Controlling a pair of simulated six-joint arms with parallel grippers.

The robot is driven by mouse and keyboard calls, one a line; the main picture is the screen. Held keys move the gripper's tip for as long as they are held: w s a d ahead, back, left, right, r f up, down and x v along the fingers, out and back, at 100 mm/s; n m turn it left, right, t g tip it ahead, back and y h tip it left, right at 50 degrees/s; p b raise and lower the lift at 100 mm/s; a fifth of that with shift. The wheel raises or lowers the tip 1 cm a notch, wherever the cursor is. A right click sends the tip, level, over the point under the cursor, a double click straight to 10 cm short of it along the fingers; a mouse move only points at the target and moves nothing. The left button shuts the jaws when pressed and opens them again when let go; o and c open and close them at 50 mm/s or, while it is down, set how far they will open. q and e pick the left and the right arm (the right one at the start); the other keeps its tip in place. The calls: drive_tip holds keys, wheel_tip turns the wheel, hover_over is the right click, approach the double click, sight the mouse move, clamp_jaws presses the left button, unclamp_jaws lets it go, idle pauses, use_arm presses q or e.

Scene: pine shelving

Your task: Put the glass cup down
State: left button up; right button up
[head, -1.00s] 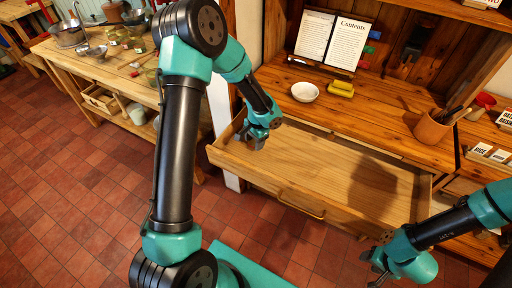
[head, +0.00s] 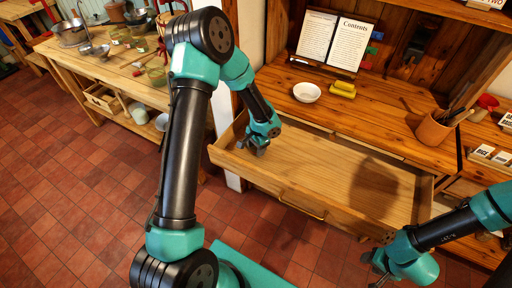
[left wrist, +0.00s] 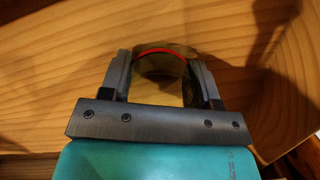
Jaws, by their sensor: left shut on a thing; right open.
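My left gripper (head: 257,150) is at the left end of the open wooden drawer (head: 335,178). In the left wrist view its two fingers (left wrist: 160,82) are shut on the glass cup (left wrist: 160,66), a see-through, brownish round thing with a red arc near its far edge. Pale wood grain lies behind and around the cup. In the head view the cup is mostly hidden by the gripper, and I cannot tell whether it touches the drawer floor. My right gripper (head: 374,268) is open and empty, in front of the drawer's right end.
Above the drawer, the wooden shelf top bears a white bowl (head: 306,92), a yellow sponge-like block (head: 343,89), an open book on a stand (head: 334,42) and a terracotta pot (head: 434,129) with utensils. The drawer's middle and right are clear. A workbench (head: 95,68) stands at left.

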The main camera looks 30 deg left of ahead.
use_arm(q)
drive_tip(key=shift+f, duration=0.15)
drive_tip(key=o, duration=0.9)
drive_tip(key=shift+o, duration=0.2)
wheel_tip(320, 180, up, 12)
drive_tip(key=w, duration=0.1)
drive_tip(key=shift+w+d, duration=0.35)
